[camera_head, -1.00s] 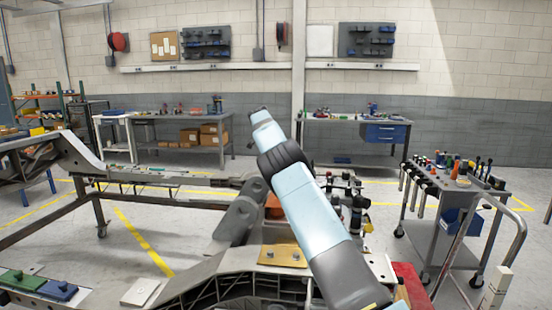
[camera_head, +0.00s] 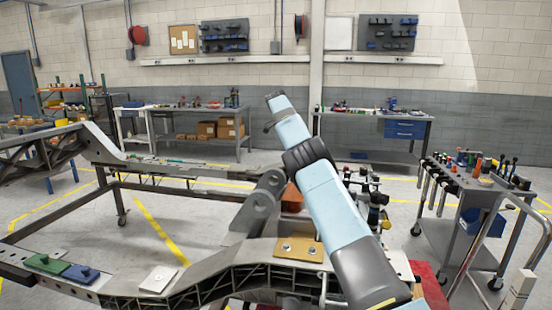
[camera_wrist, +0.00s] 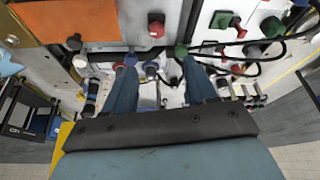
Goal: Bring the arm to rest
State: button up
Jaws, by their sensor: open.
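My arm, light blue with dark joints, rises from the lower right of the head view and slants up to the left over the chassis fixture (camera_head: 330,268). In the head view its far end stands in front of the back wall, and no fingers show there. In the wrist view my gripper (camera_wrist: 163,85) shows as two blue fingers, spread apart with nothing between them. Past the fingertips are a pale panel with several coloured knobs (camera_wrist: 156,25) and black cables. I cannot tell the exact distance from the fingertips to these parts.
A grey tool cart (camera_head: 470,205) stands to the right. Two workbenches (camera_head: 392,116) stand along the back wall. A green block and a blue block (camera_head: 80,273) lie on the fixture's left side. An orange panel (camera_wrist: 65,20) shows in the wrist view. Open floor lies inside the frame.

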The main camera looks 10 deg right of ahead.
jog(key=s+d+r+n+y, duration=0.1)
jog(key=s+d+r, duration=0.3)
jog(key=d+r, duration=0.3)
jog(key=s+d+r+n+t+y, duration=0.1)
jog(key=s+d+r+n+y, duration=0.15)
jog(key=s+r, duration=0.6)
jog(key=s+d+r+n+t+y, duration=0.15)
jog(key=s+r+n, duration=0.25)
jog(key=s, duration=0.9)
jog(key=s+n+t, duration=0.1)
jog(key=s+n, duration=0.2)
jog(key=s, duration=0.9)
jog(key=s+a+f+n, duration=0.2)
jog(key=s+f, duration=0.2)
jog(key=s, duration=0.5)
jog(key=s+a+f+n+t, duration=0.1)
jog(key=s+a+f+n, duration=0.1)
jog(key=s+f, duration=0.3)
jog(key=s+a+f+n+t, duration=0.1)
jog(key=s+f+n, duration=0.3)
jog(key=s, duration=0.8)
jog(key=shift+s+a+f+h, duration=0.3)
jog(key=shift+s+a+f, duration=0.1)
jog(key=shift+a, duration=0.45)
jog(key=shift+n+t, duration=0.25)
